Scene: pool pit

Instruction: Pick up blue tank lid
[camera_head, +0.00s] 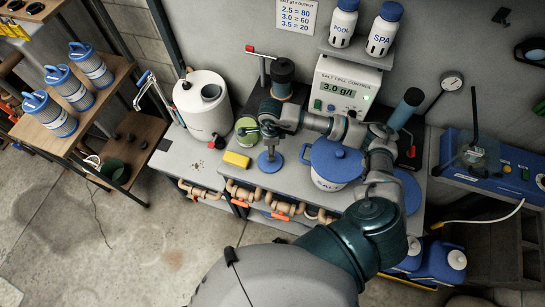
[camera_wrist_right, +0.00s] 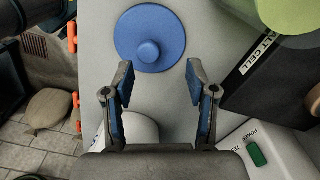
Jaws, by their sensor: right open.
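The blue tank lid (camera_head: 270,161), a flat disc with a round knob, lies on the grey bench. It also shows at the top of the right wrist view (camera_wrist_right: 150,38). My right gripper (camera_head: 268,128) is close to the lid in the head view. In the wrist view its two fingers (camera_wrist_right: 160,82) are spread apart with nothing between the tips, and the knob is beyond them. A white tank (camera_head: 203,108) with a dark round opening on top stands left of the lid. My left gripper is in no view.
A yellow sponge (camera_head: 236,160) and a green-topped jar (camera_head: 246,131) are near the lid. A white salt bucket with a blue lid (camera_head: 335,160) stands to the right. The salt cell box (camera_wrist_right: 265,75) is close to my right finger. Pipes with orange valve handles (camera_head: 283,208) run along the bench's front.

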